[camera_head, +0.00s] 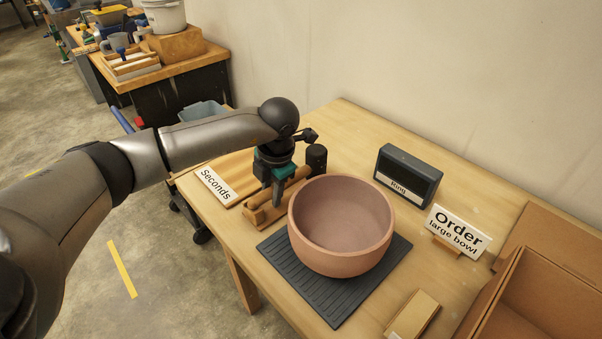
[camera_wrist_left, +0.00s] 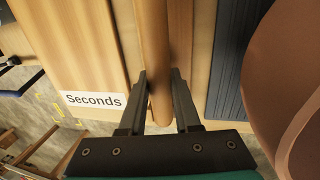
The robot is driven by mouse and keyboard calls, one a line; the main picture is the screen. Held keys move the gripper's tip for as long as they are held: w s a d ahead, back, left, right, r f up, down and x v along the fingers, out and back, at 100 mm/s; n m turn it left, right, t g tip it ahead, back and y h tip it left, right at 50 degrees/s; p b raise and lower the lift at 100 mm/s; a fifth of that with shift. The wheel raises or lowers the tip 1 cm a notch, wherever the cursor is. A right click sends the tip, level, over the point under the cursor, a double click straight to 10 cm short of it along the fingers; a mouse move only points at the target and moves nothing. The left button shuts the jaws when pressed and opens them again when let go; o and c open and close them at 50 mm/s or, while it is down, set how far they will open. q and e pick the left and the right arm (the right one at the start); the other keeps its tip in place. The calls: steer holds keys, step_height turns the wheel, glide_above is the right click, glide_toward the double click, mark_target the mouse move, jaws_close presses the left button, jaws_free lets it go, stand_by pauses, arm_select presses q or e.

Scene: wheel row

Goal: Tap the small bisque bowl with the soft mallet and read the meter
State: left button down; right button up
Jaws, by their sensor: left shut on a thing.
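One pinkish bisque bowl (camera_head: 340,262) stands upright on a dark ribbed mat (camera_head: 282,262); it looks large, and no small bowl shows. The bowl also shows at the right of the left wrist view (camera_wrist_left: 272,75). The soft mallet, with a wooden handle (camera_wrist_left: 153,40) and dark head (camera_head: 316,157), lies at a wooden rest (camera_head: 257,217) left of the bowl. My left gripper (camera_head: 277,195) is shut on the handle, its fingers on either side. The meter (camera_head: 408,173), a dark box labelled "Ring", stands behind the bowl; I can read no value on it. My right gripper is not in view.
A wooden "Seconds" board (camera_head: 237,172) lies left of the rest. An "Order large bowl" sign (camera_head: 457,232) stands at the right. An open cardboard box (camera_head: 540,300) and a small wooden block (camera_head: 412,314) are at the front right. The back of the table is clear.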

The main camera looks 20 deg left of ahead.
arm_select(q)
steer(key=shift+r+p, duration=2.7)
steer(key=shift+r, duration=0.9)
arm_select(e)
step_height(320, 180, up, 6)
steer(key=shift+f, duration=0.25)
arm_select(q)
steer(key=shift+f, duration=0.1)
steer(key=s+d+r+p, duration=0.7)
steer(key=s+r+p, duration=0.5)
steer(key=p, duration=0.2)
steer(key=shift+s+d, duration=0.4)
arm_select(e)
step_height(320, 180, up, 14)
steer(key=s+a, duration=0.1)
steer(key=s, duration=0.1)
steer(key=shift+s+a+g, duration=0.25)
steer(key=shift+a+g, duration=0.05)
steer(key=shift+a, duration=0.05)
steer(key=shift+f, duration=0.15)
